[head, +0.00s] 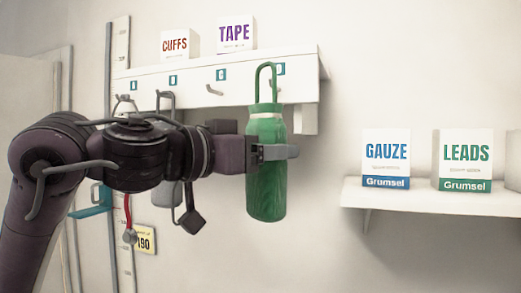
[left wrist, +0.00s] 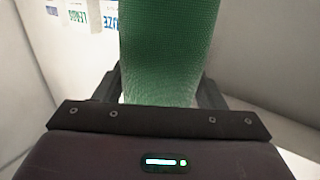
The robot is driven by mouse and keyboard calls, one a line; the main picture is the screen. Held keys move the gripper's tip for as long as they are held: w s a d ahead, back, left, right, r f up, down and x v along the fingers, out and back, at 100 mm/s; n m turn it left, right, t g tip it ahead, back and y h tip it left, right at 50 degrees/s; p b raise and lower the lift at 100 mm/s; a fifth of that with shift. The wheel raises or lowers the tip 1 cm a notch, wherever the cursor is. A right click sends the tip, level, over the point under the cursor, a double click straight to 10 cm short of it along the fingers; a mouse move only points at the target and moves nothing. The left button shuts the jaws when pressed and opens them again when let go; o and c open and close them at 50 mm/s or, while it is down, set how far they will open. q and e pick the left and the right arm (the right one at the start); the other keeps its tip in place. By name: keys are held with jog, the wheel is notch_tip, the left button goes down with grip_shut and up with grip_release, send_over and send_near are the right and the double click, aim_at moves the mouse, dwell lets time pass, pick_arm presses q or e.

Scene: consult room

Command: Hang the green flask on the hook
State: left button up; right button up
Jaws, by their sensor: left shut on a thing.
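The green flask (head: 266,185) is upright in the head view, with a tall green loop handle on top. My left gripper (head: 278,152) is shut around its upper body. The flask also fills the middle of the left wrist view (left wrist: 165,50), between the fingers of my left gripper (left wrist: 165,90). The white hook rail (head: 240,82) is on the wall behind. A hook (head: 213,89) shows bare to the left of the loop. The loop overlaps the rail's right end, near a numbered blue label; whether it touches a hook there I cannot tell. My right gripper is not in view.
CUFFS (head: 174,44) and TAPE (head: 236,36) boxes stand on top of the rail. GAUZE (head: 386,158) and LEADS (head: 465,160) boxes stand on a white shelf (head: 425,196) at right. Items hang at left behind my arm. The wall between flask and shelf is clear.

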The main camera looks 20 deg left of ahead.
pick_arm(q)
jog(key=shift+w+f, duration=0.25)
jog(key=shift+w, duration=0.6)
jog(key=shift+w+f, duration=0.2)
jog(key=shift+w, duration=0.6)
jog(key=shift+w+f, duration=0.25)
jog(key=shift+w, duration=0.6)
jog(key=shift+d, duration=0.1)
jog(key=o, duration=1.2)
jog(key=shift+s+f, duration=0.1)
